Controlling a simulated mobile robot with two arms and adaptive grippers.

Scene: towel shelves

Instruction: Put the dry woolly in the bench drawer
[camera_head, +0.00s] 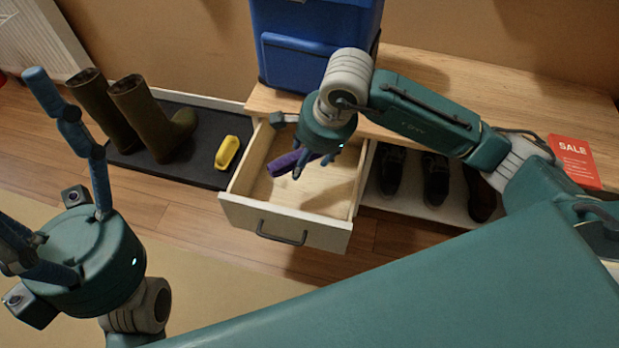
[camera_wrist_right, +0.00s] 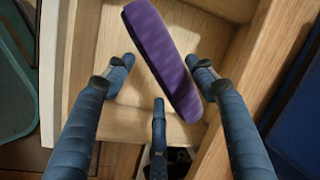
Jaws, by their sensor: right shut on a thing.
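A purple woolly item (camera_head: 284,163), a thick folded strip, is held by my right gripper (camera_head: 311,168) above the open bench drawer (camera_head: 250,215). In the right wrist view the purple woolly (camera_wrist_right: 163,60) lies slantwise between the blue fingers of my right gripper (camera_wrist_right: 158,80), with the wooden drawer floor and walls (camera_wrist_right: 120,122) behind it. The drawer is pulled out and its visible floor is bare. My left gripper (camera_head: 30,155) is at the left, away from the bench, with its fingers spread and nothing between them.
The wooden bench (camera_head: 440,80) carries a blue bin (camera_head: 300,45) and a red SALE card (camera_head: 573,160). Dark shoes (camera_head: 435,178) stand under the bench, right of the drawer. Green boots (camera_head: 150,120) and a yellow object (camera_head: 227,152) are on a dark mat (camera_head: 185,172) at left.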

